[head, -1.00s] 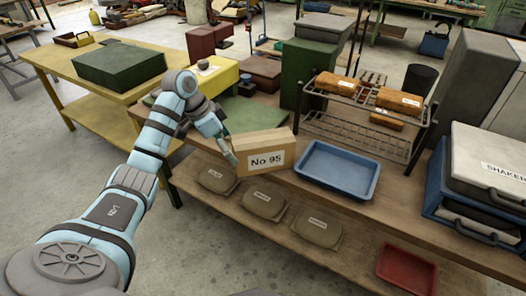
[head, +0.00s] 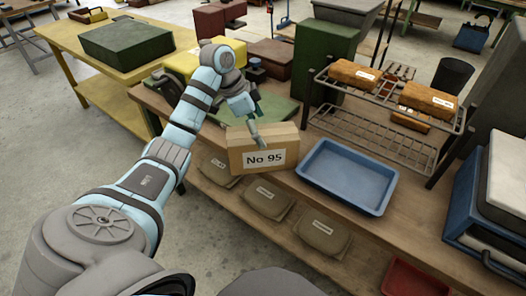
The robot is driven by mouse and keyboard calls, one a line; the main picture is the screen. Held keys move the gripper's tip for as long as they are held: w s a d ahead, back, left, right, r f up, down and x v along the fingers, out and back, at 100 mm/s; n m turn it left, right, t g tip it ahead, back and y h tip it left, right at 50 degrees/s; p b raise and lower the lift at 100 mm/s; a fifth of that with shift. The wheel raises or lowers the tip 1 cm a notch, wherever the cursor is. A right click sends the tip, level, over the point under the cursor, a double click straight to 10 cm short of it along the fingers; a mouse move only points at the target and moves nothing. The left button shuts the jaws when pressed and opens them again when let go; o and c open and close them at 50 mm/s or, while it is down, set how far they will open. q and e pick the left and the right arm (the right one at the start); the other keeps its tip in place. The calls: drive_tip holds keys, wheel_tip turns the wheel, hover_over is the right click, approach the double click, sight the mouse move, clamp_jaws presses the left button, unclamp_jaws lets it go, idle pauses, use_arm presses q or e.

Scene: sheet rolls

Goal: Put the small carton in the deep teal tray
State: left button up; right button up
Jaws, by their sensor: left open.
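The small cardboard carton (head: 236,158), labelled "No 95", stands upright on the wooden bench, left of a blue tray. My left gripper (head: 257,135) is open at the carton's top, with a finger showing in front of its upper face. I cannot tell whether it touches the carton, and its other finger is hard to make out. The tray (head: 348,178) is rectangular and empty, and looks more blue than teal. It lies just right of the carton, with a small gap. My right gripper is not in view.
A wire rack (head: 372,135) with brown parcels (head: 428,101) stands behind the tray. A dark green box (head: 327,62) is behind the carton. Grey-brown packs (head: 268,198) and a red tray (head: 410,278) lie on the lower shelf. A blue case (head: 470,225) stands at right.

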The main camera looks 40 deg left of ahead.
use_arm(q)
drive_tip(key=b+x, duration=0.1)
drive_tip(key=x, duration=0.5)
drive_tip(key=shift+w+f, duration=0.15)
drive_tip(key=shift+f, duration=0.1)
drive_tip(key=shift+a+r, duration=0.1)
drive_tip(key=shift+r, duration=0.05)
drive_tip(key=c, duration=2)
